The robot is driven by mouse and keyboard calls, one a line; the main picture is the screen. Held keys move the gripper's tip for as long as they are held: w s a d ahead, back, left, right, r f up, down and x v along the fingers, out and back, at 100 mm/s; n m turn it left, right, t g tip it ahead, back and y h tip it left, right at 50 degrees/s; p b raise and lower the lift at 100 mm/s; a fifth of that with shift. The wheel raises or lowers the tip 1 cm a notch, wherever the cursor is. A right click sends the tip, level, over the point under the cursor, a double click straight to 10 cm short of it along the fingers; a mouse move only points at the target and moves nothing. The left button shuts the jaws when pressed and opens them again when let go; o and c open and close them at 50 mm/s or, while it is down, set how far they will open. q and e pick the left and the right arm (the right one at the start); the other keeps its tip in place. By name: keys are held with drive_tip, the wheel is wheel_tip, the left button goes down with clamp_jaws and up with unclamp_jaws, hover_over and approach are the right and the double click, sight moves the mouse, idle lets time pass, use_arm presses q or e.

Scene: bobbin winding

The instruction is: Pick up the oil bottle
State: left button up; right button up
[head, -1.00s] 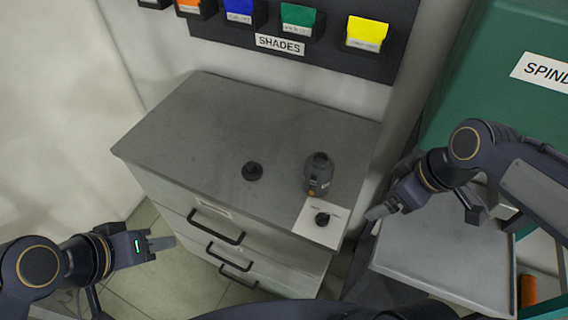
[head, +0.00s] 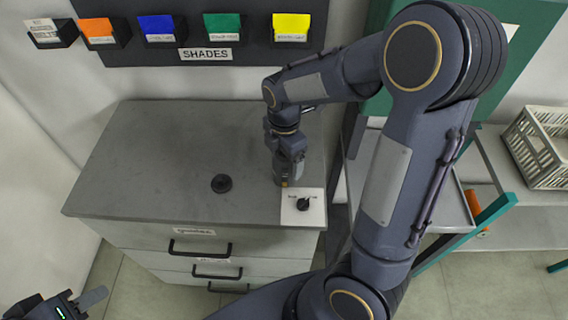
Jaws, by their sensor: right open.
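The oil bottle (head: 283,181), small and dark with an orange mark low on its side, stands on the grey cabinet top, at the right. My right gripper (head: 289,162) reaches down over it from above, jaws open. The gripper hides most of the bottle, and I cannot tell whether the fingers touch it. My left gripper (head: 90,299) is at the lower left corner, away from the cabinet; one finger shows clearly, nothing is seen in it, and its opening cannot be told.
On the cabinet top (head: 150,160) are a black round piece (head: 221,183) and a white plate with a black knob (head: 303,204). A shade rack (head: 205,54) hangs behind. A grey cart tray (head: 440,205) and a pale crate (head: 540,150) are at the right. The cabinet's left side is clear.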

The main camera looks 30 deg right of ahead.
wheel_tip(320, 180, down, 3)
drive_tip(key=shift+d+f, duration=0.1)
drive_tip(key=shift+c, duration=0.4)
drive_tip(key=c, duration=1.2)
